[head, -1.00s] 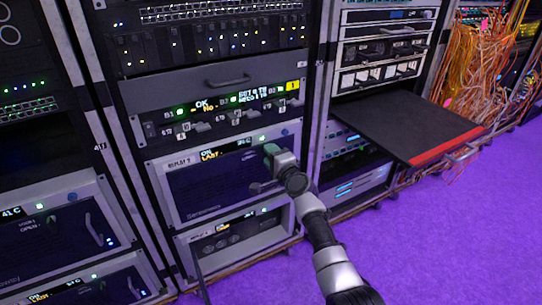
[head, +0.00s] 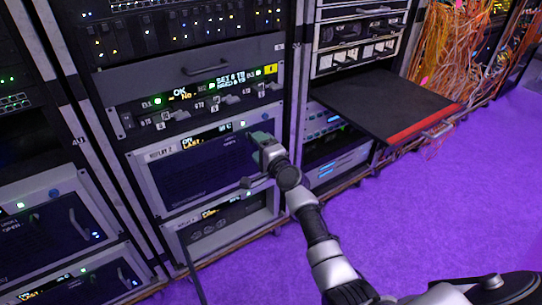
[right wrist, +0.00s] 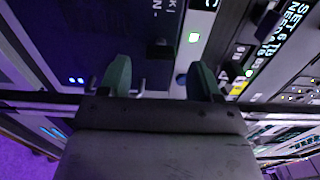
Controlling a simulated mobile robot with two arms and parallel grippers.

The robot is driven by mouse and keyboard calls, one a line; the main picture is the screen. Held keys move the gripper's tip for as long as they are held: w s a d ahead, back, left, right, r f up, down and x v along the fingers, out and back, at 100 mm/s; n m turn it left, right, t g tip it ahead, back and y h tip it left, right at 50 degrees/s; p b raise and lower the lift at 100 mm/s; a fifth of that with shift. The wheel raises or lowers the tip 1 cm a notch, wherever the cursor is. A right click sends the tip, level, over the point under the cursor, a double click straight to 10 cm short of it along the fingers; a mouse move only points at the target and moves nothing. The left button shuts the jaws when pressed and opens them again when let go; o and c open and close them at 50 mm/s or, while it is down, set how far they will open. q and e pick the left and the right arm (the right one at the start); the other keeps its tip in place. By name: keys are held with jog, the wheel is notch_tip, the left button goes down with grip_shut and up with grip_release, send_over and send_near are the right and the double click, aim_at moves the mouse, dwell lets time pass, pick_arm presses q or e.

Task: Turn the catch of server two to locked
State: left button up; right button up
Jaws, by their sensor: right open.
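Server two (head: 200,175), a dark-fronted unit labelled like "REPLAY 2" with a small lit display (head: 190,142), sits low in the middle rack. My right gripper (head: 259,138) is at the right end of its front, open, beside the unit's handle (head: 248,182). In the right wrist view the two green fingers of my right gripper (right wrist: 160,82) stand apart with nothing gripped between them. My left gripper is not in view.
A pulled-out black shelf (head: 365,105) with a red front edge (head: 425,122) juts from the right rack. Orange cables (head: 455,45) hang at the far right. Another unit (head: 220,225) is below server two. The purple floor (head: 430,210) is clear.

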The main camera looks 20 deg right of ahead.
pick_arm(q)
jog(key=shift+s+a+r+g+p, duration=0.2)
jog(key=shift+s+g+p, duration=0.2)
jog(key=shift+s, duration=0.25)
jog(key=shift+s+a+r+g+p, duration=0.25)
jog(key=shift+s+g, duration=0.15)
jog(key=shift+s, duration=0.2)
pick_arm(e)
jog(key=s+d, duration=0.1)
jog(key=s, duration=0.6)
